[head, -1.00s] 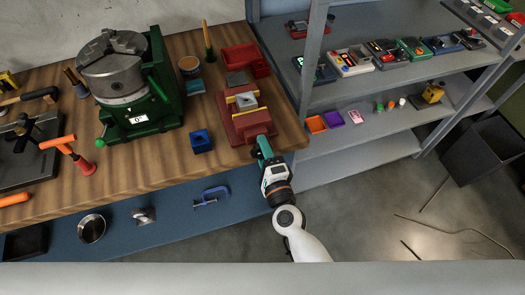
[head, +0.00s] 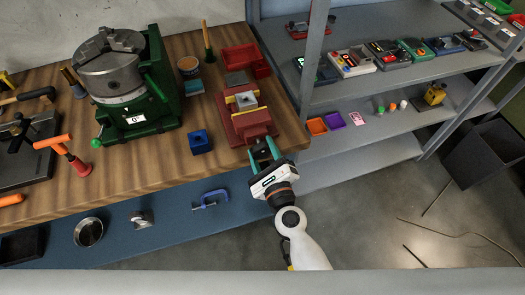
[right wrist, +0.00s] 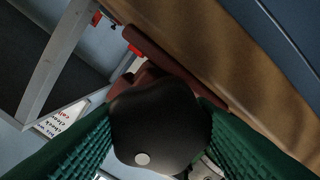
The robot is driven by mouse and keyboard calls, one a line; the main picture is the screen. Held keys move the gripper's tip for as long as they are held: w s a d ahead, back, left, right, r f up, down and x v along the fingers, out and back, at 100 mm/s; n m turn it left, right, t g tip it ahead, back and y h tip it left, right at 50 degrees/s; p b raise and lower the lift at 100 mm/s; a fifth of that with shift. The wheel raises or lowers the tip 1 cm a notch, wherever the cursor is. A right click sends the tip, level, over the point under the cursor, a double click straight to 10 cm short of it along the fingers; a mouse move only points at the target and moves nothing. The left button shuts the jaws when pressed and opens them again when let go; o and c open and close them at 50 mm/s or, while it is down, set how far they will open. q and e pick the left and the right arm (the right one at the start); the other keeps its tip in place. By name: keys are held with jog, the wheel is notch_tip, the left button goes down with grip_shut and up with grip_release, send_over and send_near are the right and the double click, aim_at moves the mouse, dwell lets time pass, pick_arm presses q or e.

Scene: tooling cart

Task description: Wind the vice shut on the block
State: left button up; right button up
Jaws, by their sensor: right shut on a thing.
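The red vice (head: 251,127) stands near the right front edge of the wooden bench, with brass-coloured jaw faces. A grey block (head: 246,99) sits between the jaws; I cannot tell whether both jaws touch it. My right gripper (head: 264,152) is at the front end of the vice, past the bench edge. In the right wrist view its green fingers are on either side of a dark rounded handle knob (right wrist: 160,120) with a pale dot, and it is shut on that knob. The vice handle is mostly hidden by the gripper in the head view. My left gripper is out of view.
A blue open box (head: 200,141) lies left of the vice, and a red bin (head: 246,60) stands behind it. A green-based chuck (head: 130,85) stands further left. Grey shelving (head: 375,137) rises close on the right. Bare wood lies in front of the chuck.

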jog(key=shift+s+f+m, duration=0.15)
jog(key=shift+f+m, duration=0.15)
jog(key=shift+f, duration=0.05)
jog(key=o, duration=0.6)
jog(key=shift+c, duration=0.2)
jog(key=o, duration=0.3)
jog(key=shift+o, duration=0.5)
jog(key=shift+r, duration=0.25)
jog(key=b+v, duration=0.3)
jog(key=v, duration=0.9)
jog(key=shift+b, duration=0.3)
